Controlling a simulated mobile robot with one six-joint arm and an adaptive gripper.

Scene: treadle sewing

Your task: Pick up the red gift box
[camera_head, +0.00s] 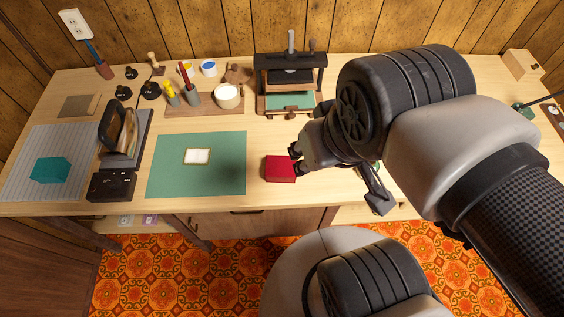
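The red gift box (280,169) sits on the wooden table, just right of the green cutting mat. Its right side is partly covered by my gripper. My gripper (296,160) is at the box's right side, with dark fingertips at the box's upper right and lower right edges. The fingertips appear spread apart, but I cannot tell whether they touch the box. My arm comes in from the right and hides the table behind it.
The green mat (222,178) holds a small white card (197,156). A black press (290,72) stands behind the box. A teal box (50,170) lies on a grey mat (22,177) at left. A wooden tray (205,108) holds pens and jars. The table's front edge is close below the box.

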